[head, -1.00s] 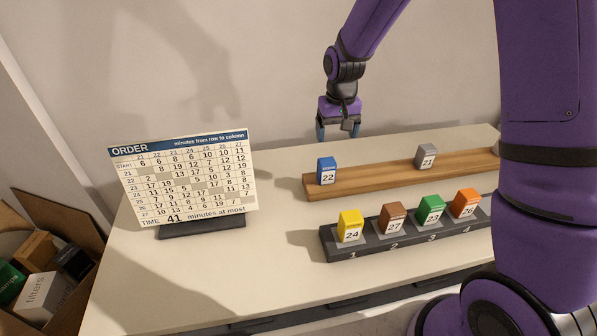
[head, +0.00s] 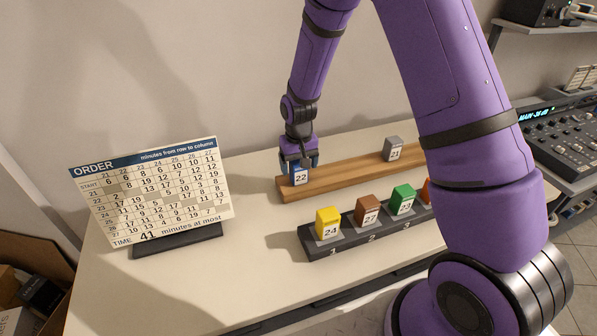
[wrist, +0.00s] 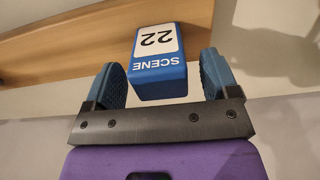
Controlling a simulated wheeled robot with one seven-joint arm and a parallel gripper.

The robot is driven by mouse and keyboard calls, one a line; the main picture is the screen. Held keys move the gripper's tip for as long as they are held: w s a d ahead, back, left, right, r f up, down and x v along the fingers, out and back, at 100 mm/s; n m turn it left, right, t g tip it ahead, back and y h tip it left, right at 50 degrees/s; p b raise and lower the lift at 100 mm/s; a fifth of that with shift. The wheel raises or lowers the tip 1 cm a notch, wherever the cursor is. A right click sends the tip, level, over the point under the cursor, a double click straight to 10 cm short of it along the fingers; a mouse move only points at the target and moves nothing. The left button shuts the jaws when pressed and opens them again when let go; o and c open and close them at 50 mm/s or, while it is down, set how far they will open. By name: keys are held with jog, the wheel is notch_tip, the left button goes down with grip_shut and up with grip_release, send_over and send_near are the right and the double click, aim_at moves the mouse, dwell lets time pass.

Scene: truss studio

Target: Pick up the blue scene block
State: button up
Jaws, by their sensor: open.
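The blue scene block (head: 299,177), labelled 22, stands at the left end of the wooden rail on the table. It also shows in the wrist view (wrist: 158,72), where its label reads SCENE 22 upside down. My gripper (head: 300,166) is right over the block. In the wrist view my gripper (wrist: 163,80) is open, with one blue finger on each side of the block.
The wooden rail (head: 345,169) also carries a grey block (head: 392,149) labelled 21. In front, a dark numbered rack (head: 318,250) holds yellow (head: 328,222), brown (head: 367,211) and green (head: 403,199) blocks and an orange one partly hidden by my arm. An order board (head: 152,195) stands left.

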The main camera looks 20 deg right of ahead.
jog(key=shift+f, duration=0.7)
jog(key=shift+c, duration=0.2)
jog(key=c, duration=1)
jog(key=shift+r, duration=0.15)
